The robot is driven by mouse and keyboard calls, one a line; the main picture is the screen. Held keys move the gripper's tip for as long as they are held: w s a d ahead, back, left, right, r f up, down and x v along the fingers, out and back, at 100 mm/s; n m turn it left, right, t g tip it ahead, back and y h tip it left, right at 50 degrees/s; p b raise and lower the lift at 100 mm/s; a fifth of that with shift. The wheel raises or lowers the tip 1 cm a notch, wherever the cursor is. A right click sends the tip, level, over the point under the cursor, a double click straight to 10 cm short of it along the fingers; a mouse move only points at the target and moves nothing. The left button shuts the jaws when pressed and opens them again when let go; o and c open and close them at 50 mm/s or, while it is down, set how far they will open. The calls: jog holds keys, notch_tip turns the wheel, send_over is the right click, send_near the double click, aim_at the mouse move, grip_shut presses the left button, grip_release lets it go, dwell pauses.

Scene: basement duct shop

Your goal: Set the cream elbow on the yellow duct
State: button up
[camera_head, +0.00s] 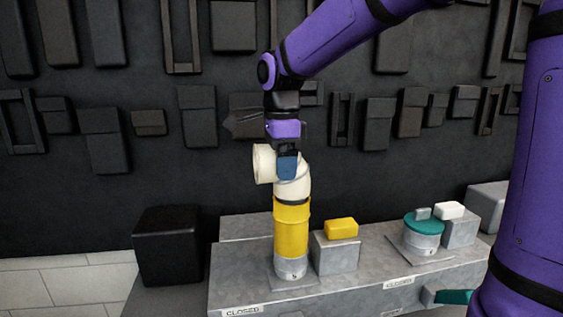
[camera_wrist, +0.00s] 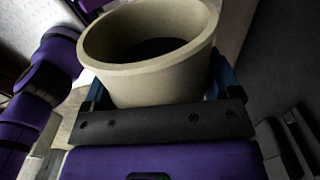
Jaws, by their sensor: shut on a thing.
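The cream elbow (camera_head: 293,186) is at the top of the upright yellow duct (camera_head: 291,229), its open mouth facing left in the head view. A dark band shows where the elbow's lower end meets the duct; I cannot tell whether it is fully seated. My gripper (camera_head: 287,166) comes down from above and is shut on the elbow, with a blue finger against its side. In the wrist view the elbow's round mouth (camera_wrist: 150,88) sits between the blue fingers (camera_wrist: 158,92). The duct stands on a grey collar (camera_head: 290,267) on the bench.
A grey block (camera_head: 336,254) with a yellow block (camera_head: 341,229) on top stands just right of the duct. Further right is a grey stub with a teal cap (camera_head: 424,225). A black box (camera_head: 168,245) stands at the left. Dark panels cover the wall behind.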

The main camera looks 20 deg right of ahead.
jog(key=shift+f, duration=0.6)
dwell(0.4)
jog(key=o, duration=0.7)
jog(key=shift+r, duration=0.1)
jog(key=shift+r, duration=5.4)
jog(key=shift+s, duration=0.1)
jog(key=s+d+f+n+t, duration=0.1)
jog(key=s+d+f+n, duration=0.1)
jog(key=s+n, duration=0.4)
jog(key=s+d+f+n+t, duration=0.2)
jog(key=s+d+f+n, duration=0.1)
jog(key=s+n, duration=0.4)
jog(key=s+d+f+n+t, duration=0.2)
jog(key=s+f+n, duration=0.2)
jog(key=s, duration=0.5)
jog(key=shift+d+f+n, duration=0.2)
jog(key=shift+n, duration=0.5)
jog(key=shift+d+f+n, duration=0.15)
jog(key=shift+n, duration=0.55)
